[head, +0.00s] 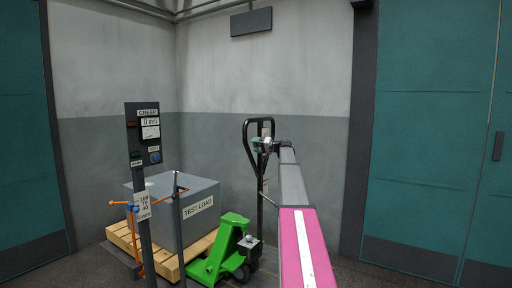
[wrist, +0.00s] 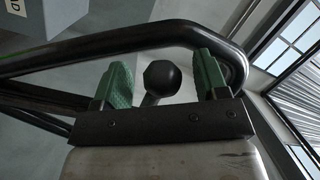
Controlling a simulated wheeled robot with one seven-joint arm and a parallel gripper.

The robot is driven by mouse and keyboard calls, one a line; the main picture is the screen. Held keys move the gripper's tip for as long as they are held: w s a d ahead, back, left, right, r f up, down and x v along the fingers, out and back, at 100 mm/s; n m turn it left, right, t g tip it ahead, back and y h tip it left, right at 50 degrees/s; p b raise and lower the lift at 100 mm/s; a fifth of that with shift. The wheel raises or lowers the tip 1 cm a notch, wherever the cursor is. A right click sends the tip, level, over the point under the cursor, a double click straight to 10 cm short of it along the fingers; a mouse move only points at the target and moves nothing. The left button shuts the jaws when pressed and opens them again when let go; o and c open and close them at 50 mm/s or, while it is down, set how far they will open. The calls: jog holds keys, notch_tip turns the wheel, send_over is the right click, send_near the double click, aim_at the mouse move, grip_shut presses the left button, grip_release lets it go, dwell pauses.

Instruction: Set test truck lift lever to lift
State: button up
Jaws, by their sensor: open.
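The test truck (head: 225,250) is a green pallet truck with its forks at the pallet. Its tall black handle (head: 247,140) ends in a loop, and the loop's bar (wrist: 100,43) crosses the wrist view. The lift lever (wrist: 161,77) shows there as a short stem with a black ball knob. My gripper (head: 262,144) is at the handle loop. In the wrist view my gripper (wrist: 165,82) is open, with green finger pads on either side of the knob and gaps on both sides. The right finger is close to the loop's curved end; contact is unclear. The lever's setting cannot be told.
A grey TEST LOAD box (head: 199,208) sits on a wooden pallet (head: 122,238). A dark post with a CREEP display (head: 143,135) and a thinner post (head: 178,230) stand in front. Teal doors (head: 425,130) are at right. The floor at lower right looks clear.

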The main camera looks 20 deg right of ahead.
jog(key=shift+c, duration=0.3)
grip_shut()
notch_tip(320, 180, down, 2)
jog(key=shift+w+d+f+n, duration=0.1)
jog(key=shift+n, duration=1.1)
jog(key=shift+w+d+f+n+h, duration=0.15)
jog(key=shift+d+f+n+h, duration=0.1)
jog(key=shift+f+n, duration=0.35)
jog(key=shift+w+d+f+n+h, duration=0.15)
jog(key=shift+f+n+h, duration=0.1)
jog(key=shift+f+n, duration=0.35)
jog(key=shift+r, duration=0.1)
jog(key=shift+o, duration=0.3)
grip_release()
jog(key=shift+s, duration=0.15)
jog(key=v, duration=1)
jog(key=shift+d, duration=0.3)
